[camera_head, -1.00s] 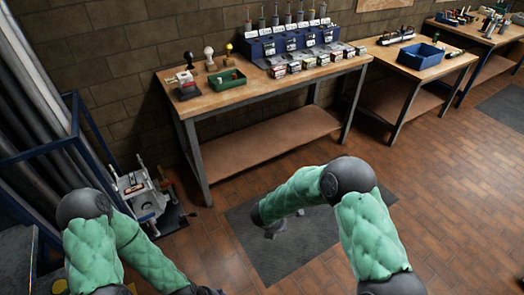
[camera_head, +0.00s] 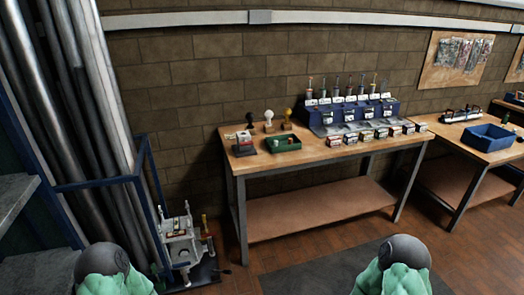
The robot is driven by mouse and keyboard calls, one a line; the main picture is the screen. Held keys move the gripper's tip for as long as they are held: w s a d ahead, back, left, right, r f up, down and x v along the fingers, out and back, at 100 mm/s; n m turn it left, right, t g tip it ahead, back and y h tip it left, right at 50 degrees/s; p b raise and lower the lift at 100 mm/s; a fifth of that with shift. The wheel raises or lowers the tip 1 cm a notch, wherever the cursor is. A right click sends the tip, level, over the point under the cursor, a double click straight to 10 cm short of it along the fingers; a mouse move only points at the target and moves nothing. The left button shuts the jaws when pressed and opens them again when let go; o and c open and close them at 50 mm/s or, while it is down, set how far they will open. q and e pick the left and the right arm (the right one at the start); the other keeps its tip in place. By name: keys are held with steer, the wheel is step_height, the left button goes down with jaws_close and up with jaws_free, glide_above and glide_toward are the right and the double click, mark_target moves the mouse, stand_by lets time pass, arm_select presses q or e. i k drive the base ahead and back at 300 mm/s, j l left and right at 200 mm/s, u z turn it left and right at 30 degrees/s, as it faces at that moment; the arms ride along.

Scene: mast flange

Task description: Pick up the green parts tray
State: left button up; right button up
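The green parts tray (camera_head: 284,146) sits on the wooden workbench (camera_head: 320,152), near its left end. A few small items lie in it, too small to make out. My two arms show only as green padded parts at the bottom edge, one at the left and one right of centre. Both grippers are outside the picture. Nothing of mine touches the tray or the bench.
A blue rack (camera_head: 350,115) with tools fills the bench's middle. A machine (camera_head: 184,245) stands on the floor at left.

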mark_target(283, 143)
steer(key=i+l+u, duration=0.9)
steer(key=k+l, duration=0.1)
